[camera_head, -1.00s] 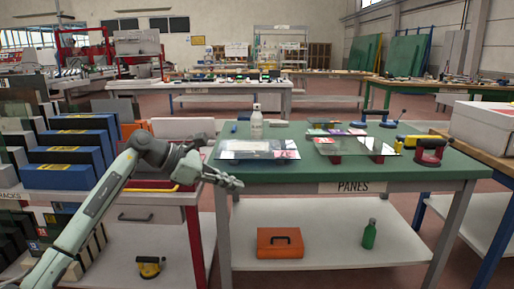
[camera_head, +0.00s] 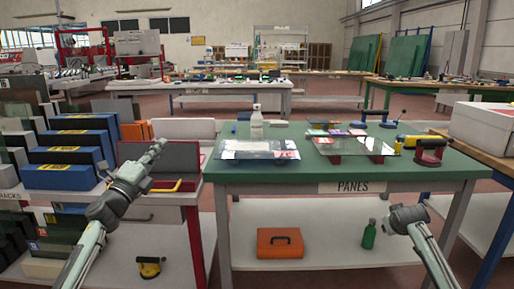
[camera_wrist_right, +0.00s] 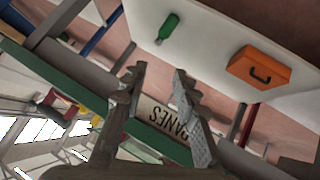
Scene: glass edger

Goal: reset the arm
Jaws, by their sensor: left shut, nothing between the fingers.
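My left arm rises from the lower left of the head view.
The green PANES bench (camera_head: 350,177) carries glass panes (camera_head: 257,149), a white bottle (camera_head: 257,122) and suction lifters (camera_head: 430,152). An orange case (camera_head: 280,243) and green bottle (camera_head: 369,234) stand on its lower shelf. Blue racks (camera_head: 68,150) stand at left.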

